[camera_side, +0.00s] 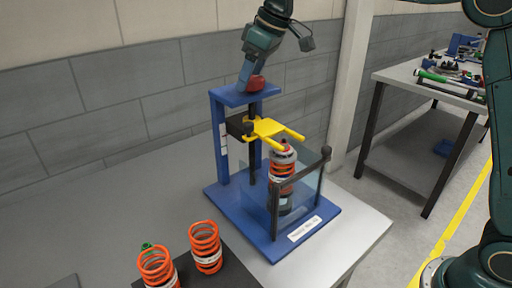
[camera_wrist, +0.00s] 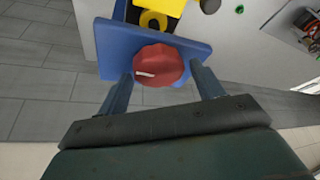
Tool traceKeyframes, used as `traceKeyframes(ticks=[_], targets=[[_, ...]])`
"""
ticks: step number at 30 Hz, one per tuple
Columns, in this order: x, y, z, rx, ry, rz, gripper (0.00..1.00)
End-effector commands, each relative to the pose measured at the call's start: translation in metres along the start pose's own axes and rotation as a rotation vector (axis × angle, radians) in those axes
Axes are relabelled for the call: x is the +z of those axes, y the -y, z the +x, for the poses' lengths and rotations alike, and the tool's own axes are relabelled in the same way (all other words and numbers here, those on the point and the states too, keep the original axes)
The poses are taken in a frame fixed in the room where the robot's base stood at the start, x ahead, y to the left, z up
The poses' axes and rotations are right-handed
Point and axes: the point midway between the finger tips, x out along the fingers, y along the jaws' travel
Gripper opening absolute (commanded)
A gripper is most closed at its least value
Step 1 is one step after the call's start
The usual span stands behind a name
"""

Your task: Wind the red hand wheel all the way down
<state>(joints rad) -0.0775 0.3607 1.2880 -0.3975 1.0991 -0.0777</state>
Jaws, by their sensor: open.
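The red hand wheel (camera_side: 256,83) sits on top of the blue frame (camera_side: 215,135) of the fixture. In the wrist view the wheel (camera_wrist: 158,65) is round with a scalloped rim and a white mark at its left side. My gripper (camera_side: 249,78) is at the wheel. In the wrist view my gripper (camera_wrist: 160,85) has its fingers apart, one to the left and one to the right of the wheel, with gaps showing. The yellow fork (camera_side: 268,130) is high on the screw, and a strut with an orange spring (camera_side: 283,170) stands below it.
A clear guard with dark posts (camera_side: 325,153) stands at the fixture's front right. Two orange springs (camera_side: 206,247) (camera_side: 157,268) are on a dark mat at the front left. A second table (camera_side: 430,80) with tools stands at the right.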

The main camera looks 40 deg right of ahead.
Motion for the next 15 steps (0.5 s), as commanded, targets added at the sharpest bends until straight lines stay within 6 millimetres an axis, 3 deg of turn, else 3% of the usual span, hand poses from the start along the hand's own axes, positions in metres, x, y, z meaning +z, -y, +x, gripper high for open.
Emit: traceKeyframes(ticks=[15], targets=[[0.0002,-0.0009,0.0005,-0.105,0.001,-0.249,0.67]])
